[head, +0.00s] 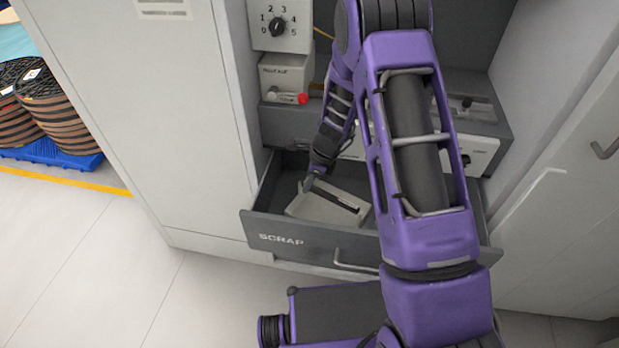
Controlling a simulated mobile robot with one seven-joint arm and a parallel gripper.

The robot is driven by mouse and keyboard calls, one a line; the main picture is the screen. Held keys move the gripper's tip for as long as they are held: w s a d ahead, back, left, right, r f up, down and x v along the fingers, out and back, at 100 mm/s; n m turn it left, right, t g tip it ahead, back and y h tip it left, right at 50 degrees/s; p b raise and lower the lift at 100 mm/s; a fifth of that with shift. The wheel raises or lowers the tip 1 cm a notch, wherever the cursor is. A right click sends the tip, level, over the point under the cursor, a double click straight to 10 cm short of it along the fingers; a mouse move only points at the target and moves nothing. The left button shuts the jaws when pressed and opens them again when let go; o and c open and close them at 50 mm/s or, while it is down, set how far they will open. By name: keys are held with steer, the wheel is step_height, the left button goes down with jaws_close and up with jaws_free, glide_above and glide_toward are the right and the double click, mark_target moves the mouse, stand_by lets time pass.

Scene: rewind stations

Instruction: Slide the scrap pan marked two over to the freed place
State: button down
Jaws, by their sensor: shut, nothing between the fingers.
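A light beige pan (318,207) with a dark strip lies in the open grey drawer lettered SCRAP (325,248). It sits left of the drawer's middle. No number can be read on it. My gripper (307,185) points down into the drawer, shut and empty, at the pan's upper left edge. I cannot tell whether it touches the pan. My purple arm hides the right part of the drawer, so what lies there is hidden.
Above the drawer are a dial box (280,25) numbered 0 to 5, a small box (286,75) and a red-tipped item (287,97). Grey cabinets (190,110) flank the bay. Cable reels (40,105) stand on a blue pallet (55,155) at the left. The floor at lower left is clear.

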steer(key=shift+v, duration=0.95)
steer(key=c, duration=1.3)
jaws_free()
steer(key=shift+o, duration=1.2)
steer(key=shift+a+r+n, duration=0.1)
steer(key=shift+a+n, duration=0.05)
steer(key=shift+n, duration=0.25)
steer(key=shift+o, duration=1.3)
steer(key=shift+w+a+r+n, duration=0.1)
steer(key=shift+r+n, duration=0.05)
steer(key=shift+n, duration=0.55)
steer(key=shift+o, duration=0.2)
steer(key=n, duration=0.3)
steer(key=r+n, duration=0.1)
steer(key=shift+a+g, duration=0.3)
steer(key=shift+g, duration=0.1)
steer(key=w+d+r+n+h, duration=0.1)
steer(key=w+r+n, duration=0.1)
steer(key=n, duration=1)
steer(key=w+d+r+n+h, duration=0.2)
steer(key=r+n, duration=0.3)
steer(key=n, duration=0.8)
steer(key=shift+r+p, duration=0.25)
steer(key=shift+p, duration=0.2)
